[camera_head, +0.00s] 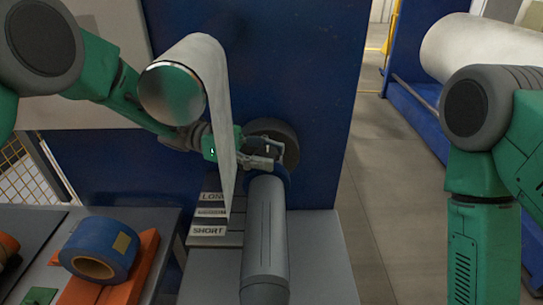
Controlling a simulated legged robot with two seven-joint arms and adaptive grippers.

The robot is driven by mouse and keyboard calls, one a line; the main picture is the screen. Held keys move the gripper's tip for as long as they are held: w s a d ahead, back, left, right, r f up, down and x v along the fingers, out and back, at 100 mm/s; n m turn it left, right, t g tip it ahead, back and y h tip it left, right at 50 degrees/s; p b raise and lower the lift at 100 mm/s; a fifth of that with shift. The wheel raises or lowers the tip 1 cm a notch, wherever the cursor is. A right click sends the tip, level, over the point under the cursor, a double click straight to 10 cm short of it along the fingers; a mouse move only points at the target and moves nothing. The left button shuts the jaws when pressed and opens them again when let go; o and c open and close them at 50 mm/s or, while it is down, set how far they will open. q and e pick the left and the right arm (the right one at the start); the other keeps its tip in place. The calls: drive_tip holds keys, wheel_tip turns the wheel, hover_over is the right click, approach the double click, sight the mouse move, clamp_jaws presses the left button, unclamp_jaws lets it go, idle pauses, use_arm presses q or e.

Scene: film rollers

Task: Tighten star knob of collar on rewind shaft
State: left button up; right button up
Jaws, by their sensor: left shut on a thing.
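The rewind shaft is a grey cylinder (265,235) that points toward me from the blue machine face. A blue collar (281,178) sits around its far end, in front of a dark round flange (288,138). My left gripper (268,163) reaches in from the left behind the hanging film and is shut at the top of the collar. The star knob is too small and covered by the fingers to make out clearly; the fingers appear to be on it. My right arm comes down at the right, and its gripper is out of view.
A shiny roller (171,93) with white film (221,110) hanging from it is close to my left forearm. A plate reading LONG and SHORT (208,231) lies left of the shaft. A blue tape roll (99,249) rests on an orange block (140,262). A large white roll (485,50) is at the right.

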sight(267, 150)
use_arm(q)
drive_tip(key=shift+w+a+r, duration=0.15)
drive_tip(key=shift+w, duration=0.1)
drive_tip(key=o, duration=1.2)
drive_tip(key=shift+w+a, duration=0.1)
drive_tip(key=shift+w, duration=0.05)
drive_tip(key=shift+r, duration=0.45)
wheel_tip(267, 150, up, 7)
drive_tip(key=shift+r, duration=0.85)
